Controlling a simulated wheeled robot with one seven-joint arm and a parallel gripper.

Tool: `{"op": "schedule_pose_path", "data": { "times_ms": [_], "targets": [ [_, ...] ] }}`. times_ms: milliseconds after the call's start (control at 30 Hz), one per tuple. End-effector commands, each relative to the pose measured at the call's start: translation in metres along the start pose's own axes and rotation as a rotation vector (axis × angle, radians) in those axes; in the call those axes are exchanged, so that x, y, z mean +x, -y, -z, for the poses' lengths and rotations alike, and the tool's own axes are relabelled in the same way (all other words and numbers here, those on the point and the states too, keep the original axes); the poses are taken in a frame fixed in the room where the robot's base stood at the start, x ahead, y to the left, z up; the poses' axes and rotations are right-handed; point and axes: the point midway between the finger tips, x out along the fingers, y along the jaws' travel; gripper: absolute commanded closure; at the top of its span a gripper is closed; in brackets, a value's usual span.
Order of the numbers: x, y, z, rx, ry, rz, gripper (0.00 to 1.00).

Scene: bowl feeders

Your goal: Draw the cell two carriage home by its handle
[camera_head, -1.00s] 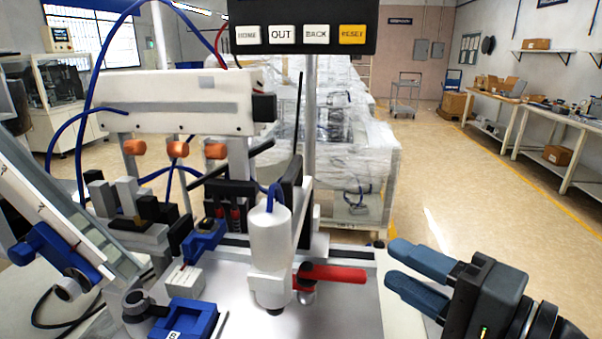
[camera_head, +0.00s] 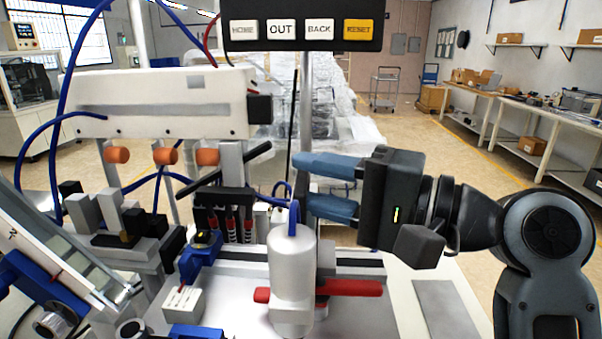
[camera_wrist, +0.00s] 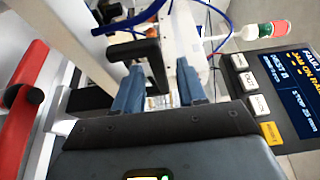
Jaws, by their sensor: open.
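My gripper (camera_head: 303,184) is open and reaches in from the right in the head view, its blue fingers pointing left behind and above the white cylinder (camera_head: 291,265). In the wrist view the two fingers (camera_wrist: 158,72) are apart with no object clearly held between them. A black bracket (camera_wrist: 143,52) lies close to the left finger there; I cannot tell whether they touch. A red bar (camera_head: 345,288) lies low beside the cylinder, and a red bar with a black knob (camera_wrist: 17,130) shows at the wrist view's left. Which part is the cell two carriage's handle is unclear.
A button panel (camera_head: 302,46) hangs above; its fault screen (camera_wrist: 293,80) shows in the wrist view. A white beam unit (camera_head: 160,103) with orange knobs stands left. A grey post (camera_head: 306,120) rises near my fingers. The bench's right front is clear.

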Motion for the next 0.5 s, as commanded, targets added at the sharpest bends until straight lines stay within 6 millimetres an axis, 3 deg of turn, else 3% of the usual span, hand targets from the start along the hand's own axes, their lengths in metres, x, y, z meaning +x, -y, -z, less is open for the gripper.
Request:
{"op": "schedule_pose_path", "data": {
  "times_ms": [200,500],
  "targets": [
    [0.018,0.000,0.000,0.000,-0.001,0.000,0.60],
    [0.020,0.000,0.000,0.000,-0.001,0.000,0.61]
  ]
}}
